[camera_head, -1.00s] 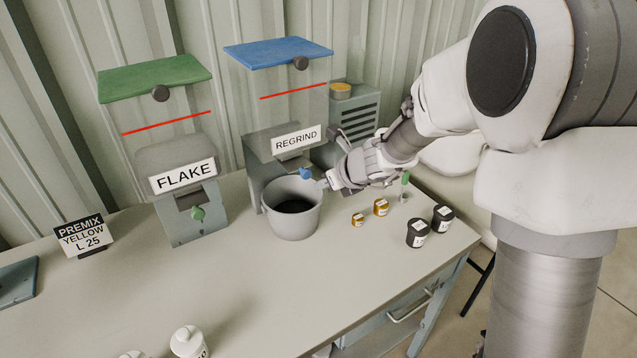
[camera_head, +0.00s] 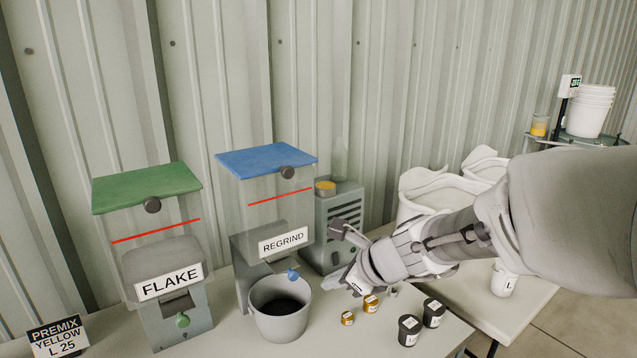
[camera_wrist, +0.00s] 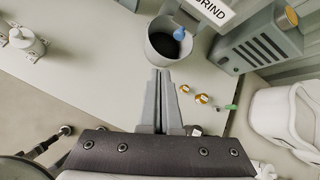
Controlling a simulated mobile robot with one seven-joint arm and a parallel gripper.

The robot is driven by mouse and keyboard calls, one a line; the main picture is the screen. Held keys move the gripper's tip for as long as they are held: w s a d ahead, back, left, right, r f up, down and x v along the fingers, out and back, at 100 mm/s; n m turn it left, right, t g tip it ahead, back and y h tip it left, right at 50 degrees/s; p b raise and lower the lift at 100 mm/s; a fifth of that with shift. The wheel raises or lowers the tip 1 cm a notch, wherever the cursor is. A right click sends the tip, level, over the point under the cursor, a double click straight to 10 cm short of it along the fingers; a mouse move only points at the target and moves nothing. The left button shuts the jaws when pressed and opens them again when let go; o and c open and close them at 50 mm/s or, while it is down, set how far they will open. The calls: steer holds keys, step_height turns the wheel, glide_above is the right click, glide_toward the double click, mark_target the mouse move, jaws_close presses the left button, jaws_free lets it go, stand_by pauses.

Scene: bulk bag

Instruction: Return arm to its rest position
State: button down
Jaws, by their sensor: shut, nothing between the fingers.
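My gripper (camera_head: 333,282) is shut and empty. In the head view it reaches in from the right and hangs above the bench, just right of the grey bucket (camera_head: 281,325). In the wrist view the shut fingers (camera_wrist: 159,90) point toward the near side of the same bucket (camera_wrist: 160,68), with a visible gap. The bucket stands under the blue knob (camera_head: 293,275) of the REGRIND hopper (camera_head: 280,205), and its inside looks dark. My arm's forearm covers part of the right side of the bench.
The FLAKE hopper (camera_head: 160,240) stands at left, a grey ribbed unit (camera_head: 338,222) behind the gripper. Small amber jars (camera_head: 371,304) and black jars (camera_head: 409,330) stand below the gripper. White bulk bags (camera_head: 440,195) are behind the arm. A white bottle (camera_wrist: 25,40) is at the wrist view's left.

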steer(key=s+d+r+n+h, duration=0.1)
steer(key=s+d+n+h, duration=0.1)
steer(key=s+n, duration=0.5)
steer(key=s+d+r+n+h, duration=0.2)
steer(key=s+d+n, duration=0.3)
steer(key=s+n, duration=0.2)
steer(key=s+d+r+n+g+h, duration=0.1)
steer(key=s+d+n, duration=0.3)
steer(key=s+n, duration=0.3)
steer(key=n, duration=0.2)
steer(key=shift+r+n+h, duration=0.3)
steer(key=shift+r+h, duration=0.1)
